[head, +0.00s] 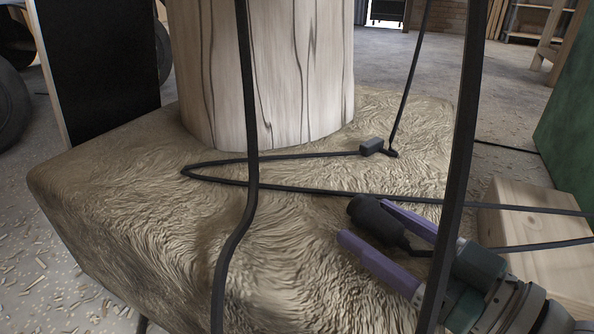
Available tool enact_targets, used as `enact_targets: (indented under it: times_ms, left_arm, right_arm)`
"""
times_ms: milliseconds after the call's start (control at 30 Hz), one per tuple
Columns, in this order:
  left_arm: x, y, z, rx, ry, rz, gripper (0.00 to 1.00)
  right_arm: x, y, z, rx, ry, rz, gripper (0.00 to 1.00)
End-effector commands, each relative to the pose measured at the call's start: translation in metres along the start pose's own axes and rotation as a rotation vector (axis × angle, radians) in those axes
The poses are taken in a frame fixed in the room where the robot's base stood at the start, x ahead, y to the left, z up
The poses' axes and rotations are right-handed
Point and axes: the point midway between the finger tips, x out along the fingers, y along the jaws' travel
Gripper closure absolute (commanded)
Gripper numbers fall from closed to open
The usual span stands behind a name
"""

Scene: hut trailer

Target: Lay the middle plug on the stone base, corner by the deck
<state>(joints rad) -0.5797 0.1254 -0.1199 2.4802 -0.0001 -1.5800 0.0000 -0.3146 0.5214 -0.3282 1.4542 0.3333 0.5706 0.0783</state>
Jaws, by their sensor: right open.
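The stone base (130,190) is a large block with a rough, swirled tan surface, and a thick wooden post stands on it. A black rounded plug (372,214) is at the right part of the base, its cord running right. My right gripper (364,222) has two purple fingers, spread open on either side of this plug. Whether the fingers touch it, I cannot tell. A small dark box-shaped connector (371,146) lies on the base near the post, with a cord. I cannot tell for sure which is the middle plug. My left gripper is out of view.
Black cables hang down in front of the view, one (246,150) at centre left and one (462,150) at right. The wooden post (270,70) blocks the back of the base. A pale wooden block (535,235) is at the right. Wood chips litter the floor.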

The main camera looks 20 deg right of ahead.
Motion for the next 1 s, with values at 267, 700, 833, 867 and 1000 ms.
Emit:
enact_targets:
  times_ms: [267, 700, 833, 867, 1000]
  left_arm:
    - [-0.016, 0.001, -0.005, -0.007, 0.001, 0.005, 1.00]
    - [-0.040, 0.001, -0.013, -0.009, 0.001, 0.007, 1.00]
    - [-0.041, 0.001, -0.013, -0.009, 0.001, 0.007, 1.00]
    - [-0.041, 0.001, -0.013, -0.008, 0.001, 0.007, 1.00]
    - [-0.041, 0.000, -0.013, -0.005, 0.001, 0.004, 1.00]
  right_arm:
    - [-0.023, 0.000, -0.006, 0.000, -0.007, 0.001, 0.19]
    - [-0.110, 0.000, -0.004, 0.000, -0.003, 0.000, 0.19]
    - [-0.119, 0.000, -0.004, -0.001, -0.001, 0.000, 0.19]
    - [-0.120, 0.000, -0.004, -0.001, 0.000, 0.000, 0.19]
    - [-0.120, 0.000, -0.004, 0.000, 0.000, 0.000, 0.19]
